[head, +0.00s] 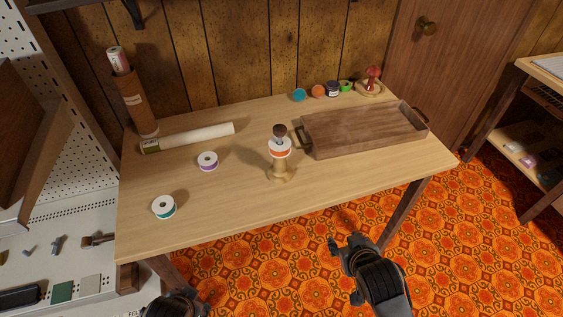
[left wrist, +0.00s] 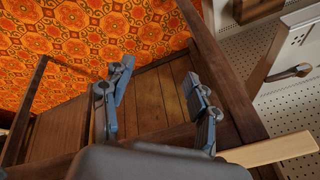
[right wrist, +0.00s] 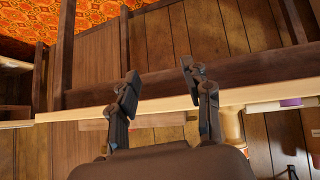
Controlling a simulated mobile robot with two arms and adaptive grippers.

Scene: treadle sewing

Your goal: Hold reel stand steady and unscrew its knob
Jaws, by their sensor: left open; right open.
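The reel stand (head: 280,174) stands upright on the table in the head view, a pale turned wooden stand. A white-and-orange reel (head: 280,149) sits on it, with a dark round knob (head: 279,131) on top. My right gripper (head: 347,243) is open and empty, in front of the table's front edge and apart from the stand. Its spread fingers show in the right wrist view (right wrist: 160,74). My left gripper (head: 176,305) is partly cut off at the bottom of the head view. The left wrist view (left wrist: 158,80) shows its fingers open and empty.
A wooden tray (head: 365,132) lies right of the stand. A brown tube (head: 133,100) stands at the back left. The table front (head: 235,222) is clear.

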